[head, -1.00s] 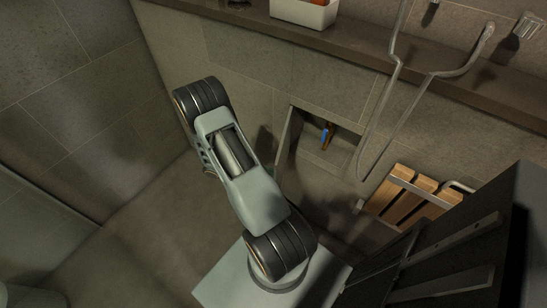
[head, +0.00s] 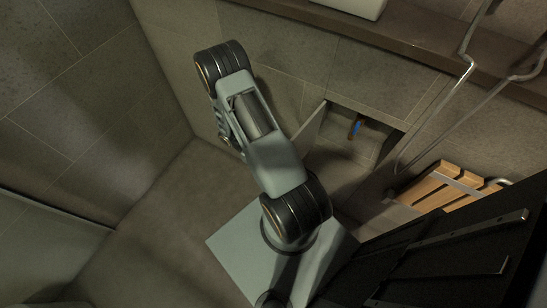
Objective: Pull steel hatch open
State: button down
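The steel hatch (head: 309,129) is a thin grey panel at the left edge of a recess in the tiled wall. It stands swung out from the wall, and the recess (head: 366,141) is uncovered. A small brown and blue object (head: 356,128) is inside the recess. My arm covers the area just left of the hatch. My gripper is not visible in the head view, so its contact with the hatch and its fingers cannot be seen.
A wooden slatted seat (head: 450,186) and a bent metal pipe (head: 436,118) are on the wall at the right. A brown ledge (head: 415,52) with a white box (head: 352,6) runs above. Open floor (head: 145,215) lies to the left.

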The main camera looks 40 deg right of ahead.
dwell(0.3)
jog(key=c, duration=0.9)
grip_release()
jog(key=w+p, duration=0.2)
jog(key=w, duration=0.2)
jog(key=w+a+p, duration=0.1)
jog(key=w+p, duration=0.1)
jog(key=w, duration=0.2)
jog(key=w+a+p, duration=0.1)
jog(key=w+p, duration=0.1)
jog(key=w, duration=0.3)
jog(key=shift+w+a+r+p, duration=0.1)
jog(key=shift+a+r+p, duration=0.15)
jog(key=shift+p, duration=0.15)
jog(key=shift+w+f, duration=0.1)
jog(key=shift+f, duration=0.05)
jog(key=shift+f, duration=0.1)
